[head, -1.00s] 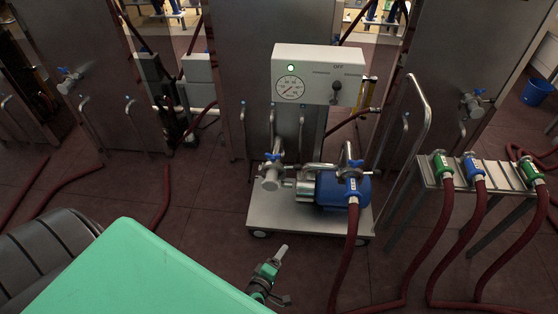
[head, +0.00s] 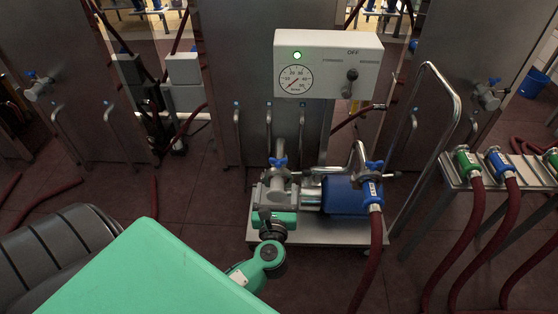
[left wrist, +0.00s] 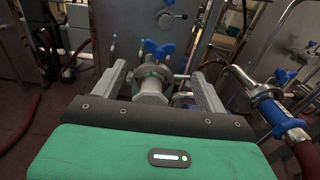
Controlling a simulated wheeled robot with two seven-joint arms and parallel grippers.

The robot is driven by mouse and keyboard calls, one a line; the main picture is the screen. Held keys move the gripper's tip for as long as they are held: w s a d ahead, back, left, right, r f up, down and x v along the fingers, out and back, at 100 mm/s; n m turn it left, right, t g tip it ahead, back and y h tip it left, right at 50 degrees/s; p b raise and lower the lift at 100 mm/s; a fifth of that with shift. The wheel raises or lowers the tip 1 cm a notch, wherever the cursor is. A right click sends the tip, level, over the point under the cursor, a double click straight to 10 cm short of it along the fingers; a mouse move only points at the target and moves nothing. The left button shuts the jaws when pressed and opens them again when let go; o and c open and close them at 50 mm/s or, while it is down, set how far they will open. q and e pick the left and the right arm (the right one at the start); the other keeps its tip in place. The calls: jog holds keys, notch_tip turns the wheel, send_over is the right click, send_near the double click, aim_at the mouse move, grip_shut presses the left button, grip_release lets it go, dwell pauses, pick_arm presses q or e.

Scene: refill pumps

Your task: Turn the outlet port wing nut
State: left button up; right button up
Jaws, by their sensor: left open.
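The pump cart carries a silver port (head: 275,182) with a blue wing nut (head: 278,162) on top, left of the blue pump motor (head: 342,196). This open-looking port (left wrist: 151,84) and its wing nut (left wrist: 158,50) are also in the left wrist view. A second blue wing nut (head: 374,166) sits on the clamp where a red hose joins the pump, at the right. My left gripper (head: 268,192) is open and empty, in front of and just below the left port. In the wrist view its fingers (left wrist: 160,82) appear either side of the port; contact cannot be told. My right gripper is not seen.
A white control box (head: 328,64) with gauge and knob stands above the pump. A bent metal handle (head: 443,90) rises at the cart's right. Red hoses (head: 375,250) run down across the floor. A rack (head: 452,180) with coloured hose couplings stands at the right.

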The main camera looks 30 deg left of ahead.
aim_at(278, 162)
pick_arm(q)
jog(key=x, duration=1.1)
jog(key=shift+w+a, duration=0.3)
jog(key=shift+w, duration=0.1)
jog(key=c, duration=1)
